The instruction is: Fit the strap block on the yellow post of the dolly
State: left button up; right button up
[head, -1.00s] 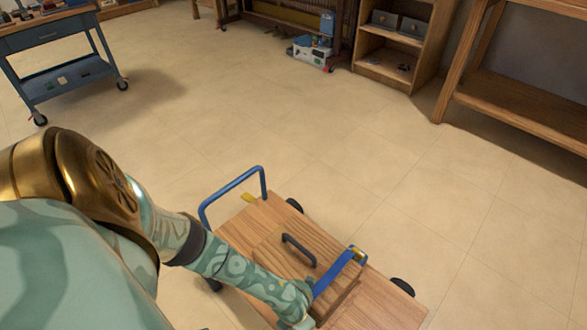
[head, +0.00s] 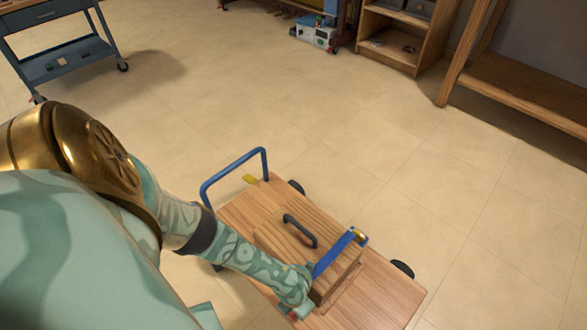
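The dolly (head: 385,291) has a wooden deck, a blue push handle (head: 232,170) and dark wheels. A wooden box (head: 275,236) with a dark handle sits on it. A blue strap (head: 333,254) crosses the box's right part. A small blue block with a yellow part (head: 359,236) is at the strap's upper end; I cannot tell whether the yellow is a post. Another yellow piece (head: 250,179) shows near the push handle. My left gripper (head: 298,309) is at the strap's lower end beside the box; its fingers are mostly hidden. My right gripper is out of view.
A blue cart (head: 68,68) stands at the upper left. A wooden shelf (head: 398,47) and a workbench (head: 520,95) stand at the back right. The tiled floor around the dolly is clear.

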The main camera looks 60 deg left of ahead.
pick_arm(q)
jog(key=o, duration=1.4)
jog(key=shift+o, duration=0.2)
notch_tip(320, 180, up, 2)
jog(key=shift+w+r+p, duration=0.1)
jog(key=shift+p, duration=0.75)
jog(key=shift+r+p, duration=1.9)
jog(key=shift+r, duration=0.55)
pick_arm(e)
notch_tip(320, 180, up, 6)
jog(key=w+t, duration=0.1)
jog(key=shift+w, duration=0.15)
pick_arm(q)
jog(key=shift+f, duration=0.1)
